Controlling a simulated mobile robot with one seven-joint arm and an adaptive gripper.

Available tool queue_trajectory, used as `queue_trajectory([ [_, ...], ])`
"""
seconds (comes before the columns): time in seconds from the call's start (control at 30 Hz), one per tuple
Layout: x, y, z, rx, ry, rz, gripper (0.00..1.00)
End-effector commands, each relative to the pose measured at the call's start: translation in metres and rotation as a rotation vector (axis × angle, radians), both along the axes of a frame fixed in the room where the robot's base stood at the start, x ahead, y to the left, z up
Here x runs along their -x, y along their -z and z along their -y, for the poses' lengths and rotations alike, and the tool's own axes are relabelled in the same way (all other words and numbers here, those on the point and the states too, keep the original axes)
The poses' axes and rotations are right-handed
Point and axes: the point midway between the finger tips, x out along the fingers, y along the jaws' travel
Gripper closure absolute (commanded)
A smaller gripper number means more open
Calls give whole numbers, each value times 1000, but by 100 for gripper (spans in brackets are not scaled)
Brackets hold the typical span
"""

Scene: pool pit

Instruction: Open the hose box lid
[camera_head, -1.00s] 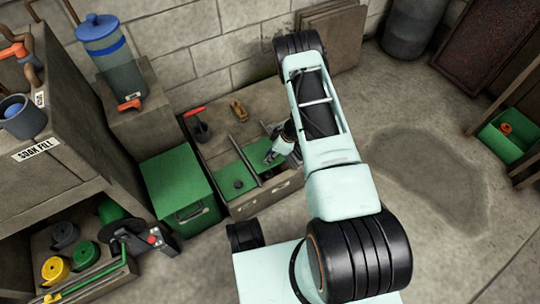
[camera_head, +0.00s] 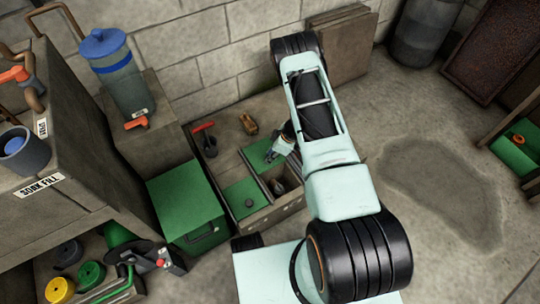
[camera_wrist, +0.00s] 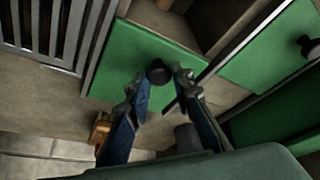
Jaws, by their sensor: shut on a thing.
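A low wooden box (camera_head: 262,222) with compartments and green lids stands on the floor by the wall. Its right-hand green lid (camera_head: 257,153) sits toward the back, and the front of that compartment is uncovered, with a dim brownish thing (camera_head: 280,187) inside. My gripper (camera_head: 273,154) is over this lid. In the wrist view my gripper (camera_wrist: 161,78) is shut on the lid's black knob (camera_wrist: 157,69), with the green lid (camera_wrist: 122,50) beneath. The other green lid (camera_head: 242,197) covers the front of the left compartment; its knob (camera_wrist: 308,46) shows in the wrist view.
A green chest (camera_head: 185,200) with a handle stands just left of the box. A red-handled tool (camera_head: 206,142) and a yellow-brown object (camera_head: 248,124) lie behind the lids. Boards (camera_head: 340,45) lean on the wall. Open floor lies to the right.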

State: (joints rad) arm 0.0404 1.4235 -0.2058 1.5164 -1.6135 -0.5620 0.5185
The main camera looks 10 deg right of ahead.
Motion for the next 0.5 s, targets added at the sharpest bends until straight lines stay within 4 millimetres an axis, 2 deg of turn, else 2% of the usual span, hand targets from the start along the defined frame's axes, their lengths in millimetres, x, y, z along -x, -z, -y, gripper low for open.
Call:
queue_trajectory([
  [0.13, 0, 0, 1, 2, 0, 0, 100],
  [0.17, 0, 0, 1, 2, 0, 0, 77],
  [0.3, 0, 0, 1, 2, 0, 0, 62],
  [0.5, 0, 0, 1, 1, 0, 0, 62],
])
